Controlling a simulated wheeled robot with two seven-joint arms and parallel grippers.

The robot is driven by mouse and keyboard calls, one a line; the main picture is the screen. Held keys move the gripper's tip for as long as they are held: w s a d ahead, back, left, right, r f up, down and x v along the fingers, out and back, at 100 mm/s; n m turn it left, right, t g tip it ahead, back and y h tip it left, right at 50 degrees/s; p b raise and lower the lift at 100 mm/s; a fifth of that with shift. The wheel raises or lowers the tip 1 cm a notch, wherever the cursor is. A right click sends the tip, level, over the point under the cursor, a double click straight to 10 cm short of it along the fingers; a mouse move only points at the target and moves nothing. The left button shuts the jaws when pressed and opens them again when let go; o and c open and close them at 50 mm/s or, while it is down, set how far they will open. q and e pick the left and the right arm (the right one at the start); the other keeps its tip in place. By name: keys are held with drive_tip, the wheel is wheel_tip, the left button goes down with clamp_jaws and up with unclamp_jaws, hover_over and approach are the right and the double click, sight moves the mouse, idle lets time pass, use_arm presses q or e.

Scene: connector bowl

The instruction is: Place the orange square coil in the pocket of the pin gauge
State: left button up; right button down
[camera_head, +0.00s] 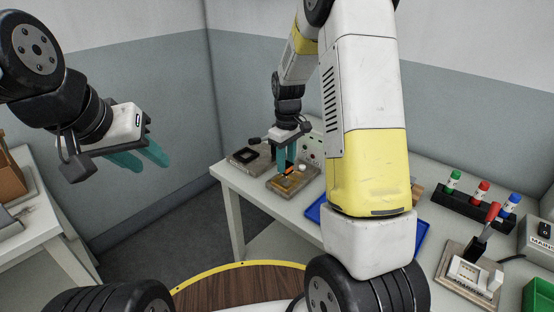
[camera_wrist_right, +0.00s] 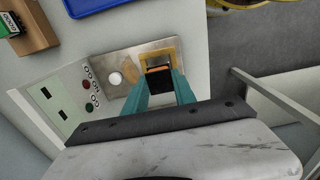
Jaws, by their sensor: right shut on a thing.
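My right gripper (camera_head: 286,169) points down over a metal fixture plate (camera_head: 274,184), which I take to be the pin gauge. It is shut on the orange square coil (camera_head: 289,172), of which only a small part shows between the fingertips. In the right wrist view the fingers (camera_wrist_right: 162,90) reach a yellow square frame (camera_wrist_right: 171,53) on the plate, with an orange edge and a dark area between them. I cannot tell whether the coil is seated in the pocket or just above it. My left gripper (camera_head: 140,158) is open and empty, away from the table at the left.
A second fixture with a black square (camera_head: 245,155) stands left of the plate. A white knob (camera_wrist_right: 115,79) and a control panel (camera_wrist_right: 60,105) are close by. A blue tray (camera_head: 313,211), a marker rack (camera_head: 477,208) and a lever device (camera_head: 470,275) are further right.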

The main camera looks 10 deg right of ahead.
drive_tip(key=shift+f, duration=1.75)
drive_tip(key=shift+f, duration=0.15)
drive_tip(key=c, duration=1)
unclamp_jaws()
wheel_tip(320, 180, up, 12)
drive_tip(key=shift+r, duration=0.1)
drive_tip(key=s+r+m+t+y, duration=0.1)
drive_tip(key=s+r+m+t, duration=0.2)
drive_tip(key=s+r, duration=0.7)
drive_tip(key=s+r+m+t, duration=0.1)
drive_tip(key=s, duration=0.3)
drive_tip(key=s+a+r+m+t, duration=0.1)
drive_tip(key=s, duration=0.4)
drive_tip(key=s+a+r+m+t+y, duration=0.1)
drive_tip(key=s+m, duration=0.1)
drive_tip(key=s, duration=0.3)
drive_tip(key=shift+s+a, duration=0.1)
